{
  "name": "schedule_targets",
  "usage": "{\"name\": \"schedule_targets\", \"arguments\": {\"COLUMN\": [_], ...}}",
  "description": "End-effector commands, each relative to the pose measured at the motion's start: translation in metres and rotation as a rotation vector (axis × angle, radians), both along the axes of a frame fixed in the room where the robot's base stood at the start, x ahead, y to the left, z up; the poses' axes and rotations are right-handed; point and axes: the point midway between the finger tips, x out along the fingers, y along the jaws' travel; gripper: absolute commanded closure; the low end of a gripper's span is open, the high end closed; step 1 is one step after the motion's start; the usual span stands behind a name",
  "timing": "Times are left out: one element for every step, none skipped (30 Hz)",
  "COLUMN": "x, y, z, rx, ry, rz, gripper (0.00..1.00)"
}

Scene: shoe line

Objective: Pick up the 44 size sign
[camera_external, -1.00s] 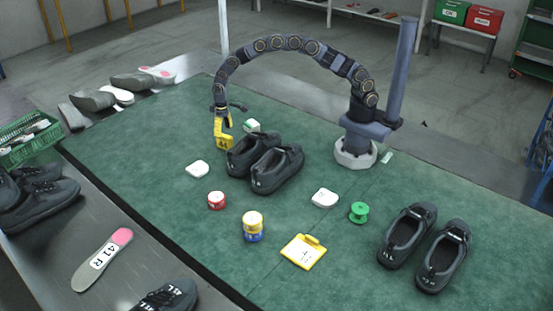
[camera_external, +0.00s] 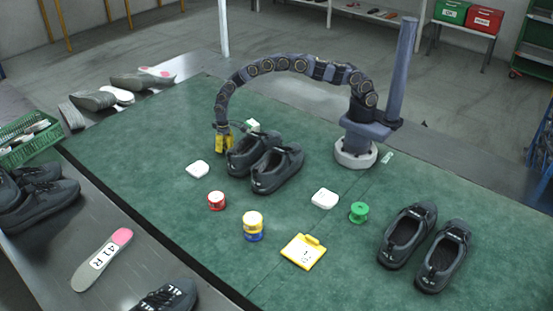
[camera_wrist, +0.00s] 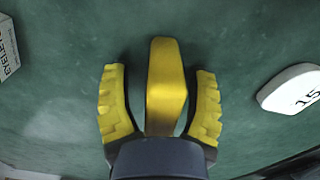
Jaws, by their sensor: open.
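The yellow size sign (camera_wrist: 165,85) stands between my gripper's two yellow fingers in the wrist view, seen from above with its narrow top up. Its number is not readable now. My gripper (camera_wrist: 159,70) is open, one finger on each side of the sign, with a dark gap showing on the left and a thinner one on the right. In the external view my gripper (camera_external: 224,143) is low at the mat, left of the middle pair of dark shoes (camera_external: 265,163). There, sign and fingers merge into one small yellow patch.
A white tag (camera_wrist: 292,89) lies to the right in the wrist view, and a white labelled box (camera_wrist: 6,48) at the left. Another yellow sign (camera_external: 303,252), red (camera_external: 216,201) and yellow-blue (camera_external: 253,225) tins, and a green spool (camera_external: 358,212) lie farther off on the mat.

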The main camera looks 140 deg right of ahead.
Motion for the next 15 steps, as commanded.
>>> {"name": "schedule_targets", "arguments": {"x": [0.0001,0.0001,0.0001,0.0001,0.0001,0.0002,0.0002,0.0002,0.0001,0.0002,0.0001,0.0001,0.0001,0.0001,0.0001], "y": [-0.0001,0.0000,0.0000,0.0000,0.0000,0.0000,0.0000,0.0000,0.0001,0.0000,0.0001,0.0001,0.0001,0.0001,0.0002], "z": [0.0004,0.0004,0.0004,0.0004,0.0005,0.0005,0.0005,0.0005,0.0005,0.0005,0.0004,0.0003,0.0003,0.0002,0.0001], "rx": [0.000,0.000,0.000,0.000,0.000,0.000,0.000,0.000,0.000,0.000,0.000,0.000,0.000,0.000,0.000], "ry": [0.000,0.000,0.000,0.000,0.000,0.000,0.000,0.000,0.000,0.000,0.000,0.000,0.000,0.000,0.000], "rz": [0.000,0.000,0.000,0.000,0.000,0.000,0.000,0.000,0.000,0.000,0.000,0.000,0.000,0.000,0.000], "gripper": [0.43,0.43,0.43,0.55,0.68,0.85,0.98,1.00,1.00,1.00,1.00,1.00,1.00,1.00,1.00]}}
